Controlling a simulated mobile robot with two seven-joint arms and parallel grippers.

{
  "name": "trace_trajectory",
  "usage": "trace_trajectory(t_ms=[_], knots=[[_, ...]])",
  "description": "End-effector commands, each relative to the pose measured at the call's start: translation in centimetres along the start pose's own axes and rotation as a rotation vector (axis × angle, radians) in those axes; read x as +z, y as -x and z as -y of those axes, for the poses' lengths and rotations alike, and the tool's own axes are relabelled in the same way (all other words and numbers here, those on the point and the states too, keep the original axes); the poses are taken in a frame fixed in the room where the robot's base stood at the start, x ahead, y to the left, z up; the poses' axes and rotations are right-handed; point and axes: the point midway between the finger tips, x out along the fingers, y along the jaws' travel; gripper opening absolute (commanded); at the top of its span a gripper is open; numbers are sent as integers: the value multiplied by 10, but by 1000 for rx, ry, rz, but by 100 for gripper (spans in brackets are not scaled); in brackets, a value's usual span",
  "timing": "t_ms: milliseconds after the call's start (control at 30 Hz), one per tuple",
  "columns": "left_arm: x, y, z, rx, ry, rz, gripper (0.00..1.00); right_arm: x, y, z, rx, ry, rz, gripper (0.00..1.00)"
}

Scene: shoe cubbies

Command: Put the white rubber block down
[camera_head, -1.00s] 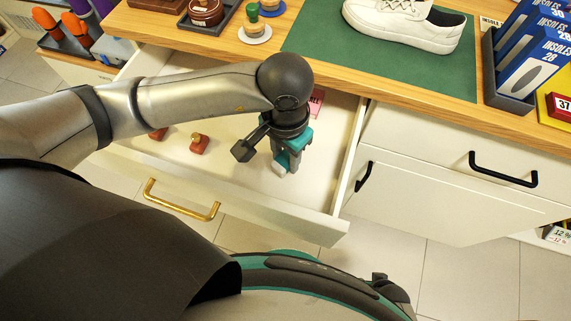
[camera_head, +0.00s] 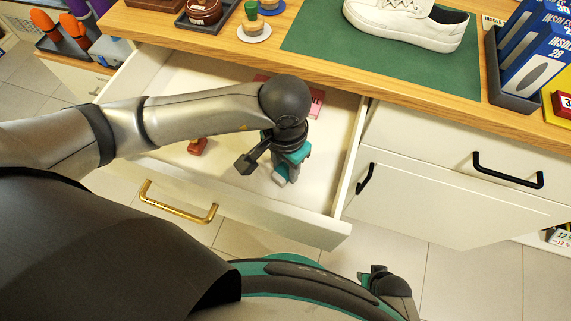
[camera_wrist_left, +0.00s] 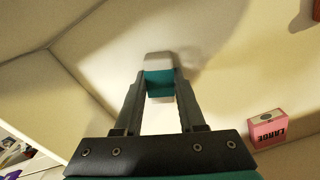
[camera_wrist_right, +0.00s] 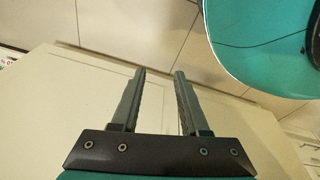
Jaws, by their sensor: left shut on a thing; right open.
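The white rubber block (camera_wrist_left: 159,62) is between the fingertips of my left gripper (camera_wrist_left: 160,80) in the left wrist view. It looks white at its ends, with a teal band around the middle. In the head view, my left gripper (camera_head: 287,170) points down inside the open drawer (camera_head: 245,212), and the block's white end (camera_head: 279,180) shows at its tip. I cannot tell whether the block touches the drawer floor. My right gripper (camera_wrist_right: 160,95) is open and empty in the right wrist view, in front of pale cabinet fronts.
A pink box (camera_wrist_left: 268,128) marked LARGE lies in the drawer, and it also shows in the head view (camera_head: 317,102). A red object (camera_head: 197,147) lies left of my gripper. The counter above holds a white shoe (camera_head: 420,28) on a green mat (camera_head: 390,68).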

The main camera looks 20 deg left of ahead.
Motion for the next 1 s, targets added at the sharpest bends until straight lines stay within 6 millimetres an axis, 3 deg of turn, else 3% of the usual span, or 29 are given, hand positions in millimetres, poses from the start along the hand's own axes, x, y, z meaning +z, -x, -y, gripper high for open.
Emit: trace_trajectory(t_ms=[33, 267, 733, 1000], knots=[[0, 0, 0, 0, 0, 0, 42, -1, 1, 0, -1, 0, -1, 45], [0, 0, 0, 0, 0, 0, 68, 0, 1, 0, 0, 0, 1, 45], [0, 4, 0, 0, 0, 1, 69, 6, -2, 0, -1, -2, 2, 45], [-1, 48, 1, -1, -2, -3, 69, 30, -9, -11, 13, 3, 8, 45]])
